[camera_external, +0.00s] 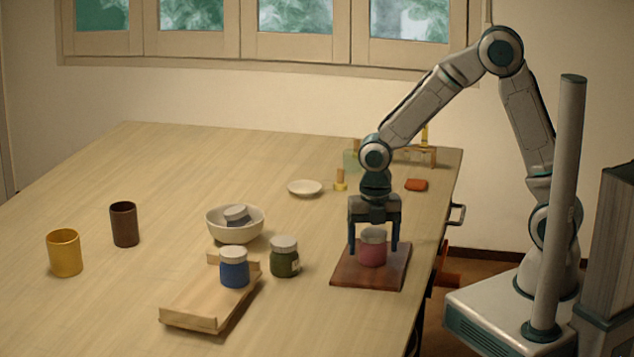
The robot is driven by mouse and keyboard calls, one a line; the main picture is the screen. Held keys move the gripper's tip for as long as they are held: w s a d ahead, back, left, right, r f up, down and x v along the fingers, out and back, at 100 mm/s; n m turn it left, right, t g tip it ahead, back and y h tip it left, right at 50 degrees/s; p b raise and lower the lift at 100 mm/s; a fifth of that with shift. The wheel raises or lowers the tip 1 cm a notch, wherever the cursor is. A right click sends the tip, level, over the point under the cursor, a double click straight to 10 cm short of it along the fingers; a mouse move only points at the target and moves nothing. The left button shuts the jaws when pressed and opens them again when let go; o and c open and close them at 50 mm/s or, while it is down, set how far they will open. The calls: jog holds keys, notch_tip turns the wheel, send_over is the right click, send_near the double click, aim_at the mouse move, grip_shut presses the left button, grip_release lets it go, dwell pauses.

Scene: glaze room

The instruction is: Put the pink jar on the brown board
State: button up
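The pink jar (373,251) has a pale grey lid and stands upright on the brown board (348,279), near the table's right edge. My gripper (374,248) points straight down over the jar, with one finger on each side of it. The fingers look apart from the jar, with a narrow gap on both sides, so the gripper is open around it. The top of the lid is close under my gripper's palm.
A blue jar (234,273) stands on a wooden tray (190,319), beside a green jar (285,262). A bowl (235,231) holds a grey-lidded object. Two cups, yellow (65,257) and brown (124,226), stand left. An orange block (416,185) lies behind my gripper.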

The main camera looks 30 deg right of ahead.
aim_at(375, 233)
notch_tip(375, 233, up, 12)
jog(key=shift+r, duration=0.2)
dwell(0.5)
jog(key=s+d+r+m+t, duration=0.1)
jog(key=s+d+m, duration=0.2)
jog(key=d+m, duration=1.1)
jog(key=s+d+r+m+t, duration=0.1)
jog(key=s+d+m+t, duration=0.1)
jog(key=d+m, duration=1.2)
jog(key=s+m, duration=0.1)
jog(key=m, duration=0.2)
jog(key=shift+s+r+t, duration=0.25)
jog(key=shift+s+t, duration=0.05)
jog(key=shift+s, duration=0.1)
